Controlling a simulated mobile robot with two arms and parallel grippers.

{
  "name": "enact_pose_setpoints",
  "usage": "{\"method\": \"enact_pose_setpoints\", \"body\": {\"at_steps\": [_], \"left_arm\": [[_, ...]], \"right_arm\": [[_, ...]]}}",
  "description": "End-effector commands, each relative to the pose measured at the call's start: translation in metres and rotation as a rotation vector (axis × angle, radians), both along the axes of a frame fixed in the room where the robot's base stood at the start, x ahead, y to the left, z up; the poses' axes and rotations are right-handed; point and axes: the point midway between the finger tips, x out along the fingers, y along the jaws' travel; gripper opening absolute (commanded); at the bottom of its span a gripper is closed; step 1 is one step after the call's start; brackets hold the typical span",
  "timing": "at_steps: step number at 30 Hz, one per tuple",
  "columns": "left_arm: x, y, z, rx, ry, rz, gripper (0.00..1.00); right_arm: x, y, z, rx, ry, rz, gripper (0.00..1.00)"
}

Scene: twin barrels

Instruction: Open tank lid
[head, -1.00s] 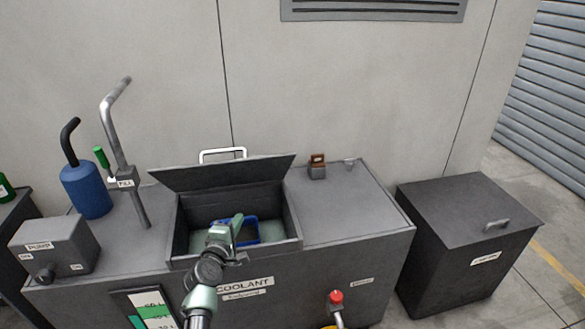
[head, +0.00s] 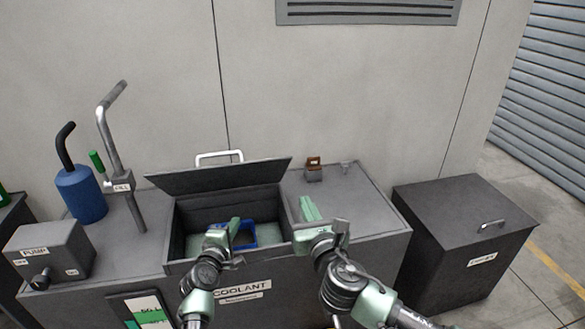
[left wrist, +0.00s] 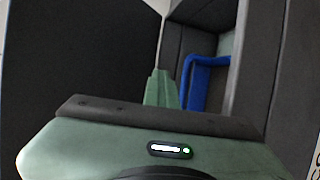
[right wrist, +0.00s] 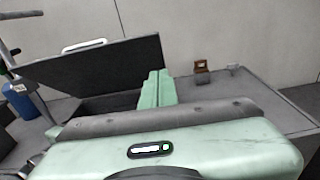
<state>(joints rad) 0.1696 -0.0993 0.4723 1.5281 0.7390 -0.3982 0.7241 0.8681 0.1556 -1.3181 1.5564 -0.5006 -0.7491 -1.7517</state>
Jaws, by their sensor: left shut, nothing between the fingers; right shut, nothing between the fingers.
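The dark tank lid (head: 217,176) stands raised, tilted back on the coolant tank (head: 375,209), with a white handle (head: 219,157) along its far edge. The lid also shows in the right wrist view (right wrist: 90,72) and, as a dark panel, in the left wrist view (left wrist: 75,60). Below it the opening is uncovered, with a blue frame-like thing (head: 246,243) inside. My left gripper (head: 236,226) is shut and empty over the front of the opening. My right gripper (head: 308,207) is shut and empty by the opening's right edge. I cannot tell whether either touches the tank.
A pipe with a green-handled fill valve (head: 119,187), a blue canister (head: 80,195) and a pump box (head: 49,250) stand at left. A small brown block (head: 313,168) sits at the tank's back right. A dark lidded bin (head: 463,228) stands at right.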

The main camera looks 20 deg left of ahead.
Motion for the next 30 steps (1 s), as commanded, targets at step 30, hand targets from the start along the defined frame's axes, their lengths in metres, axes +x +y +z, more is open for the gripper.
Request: {"method": "enact_pose_setpoints", "body": {"at_steps": [30], "left_arm": [[0.0, 0.0, 0.0, 0.0, 0.0, 0.0, 0.0]], "right_arm": [[0.105, 0.068, 0.021, -0.015, -0.019, 0.006, 0.0]]}}
